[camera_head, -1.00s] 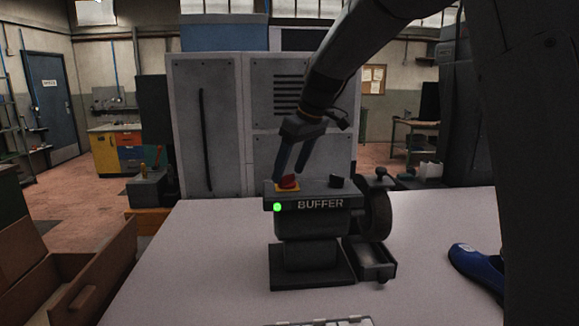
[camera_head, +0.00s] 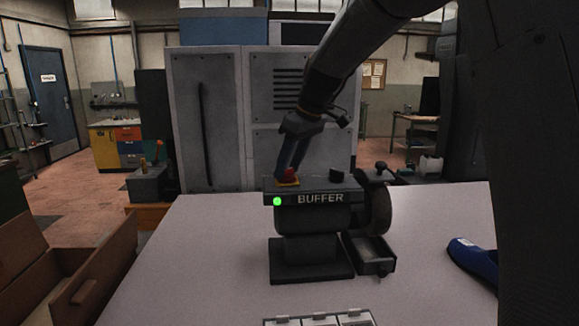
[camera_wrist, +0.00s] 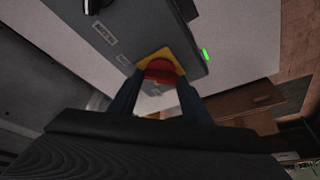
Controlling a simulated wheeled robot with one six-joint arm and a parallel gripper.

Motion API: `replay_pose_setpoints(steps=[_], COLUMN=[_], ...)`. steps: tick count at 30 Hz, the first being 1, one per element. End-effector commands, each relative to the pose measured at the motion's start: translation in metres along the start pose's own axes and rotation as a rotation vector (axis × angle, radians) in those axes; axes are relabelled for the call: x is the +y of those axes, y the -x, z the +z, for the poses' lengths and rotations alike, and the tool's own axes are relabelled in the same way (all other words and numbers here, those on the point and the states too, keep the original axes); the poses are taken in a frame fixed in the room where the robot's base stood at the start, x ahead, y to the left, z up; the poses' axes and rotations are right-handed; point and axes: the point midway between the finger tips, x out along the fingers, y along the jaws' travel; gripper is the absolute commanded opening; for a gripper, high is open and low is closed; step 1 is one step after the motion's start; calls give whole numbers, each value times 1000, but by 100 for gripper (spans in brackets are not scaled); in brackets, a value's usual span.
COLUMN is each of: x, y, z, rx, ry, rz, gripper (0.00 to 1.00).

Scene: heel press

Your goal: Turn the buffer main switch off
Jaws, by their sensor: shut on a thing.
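The buffer (camera_head: 312,225) stands on the pale table, with a lit green lamp (camera_head: 277,201) on its front left; the lamp also shows in the wrist view (camera_wrist: 206,55). A red switch knob (camera_head: 289,174) sits on a yellow plate (camera_head: 287,183) at the top left of the buffer. My gripper (camera_head: 287,167) reaches down from above and is shut on the red knob. In the wrist view the two blue fingers (camera_wrist: 158,88) flank the red knob (camera_wrist: 160,69) over the yellow plate (camera_wrist: 172,54). The fingertips partly hide the knob's sides.
A small drawer (camera_head: 374,260) sticks out below. A blue shoe (camera_head: 471,260) lies at right, an open box (camera_head: 60,275) at left, and a compartment tray (camera_head: 320,319) in front.

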Motion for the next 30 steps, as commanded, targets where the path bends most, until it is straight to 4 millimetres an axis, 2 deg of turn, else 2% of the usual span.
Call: replay_pose_setpoints(steps=[21, 30], x=[5, 5], y=[-1, 0], z=[-1, -2], rx=[1, 1], ry=[497, 634], rz=[-206, -262], gripper=[21, 21])
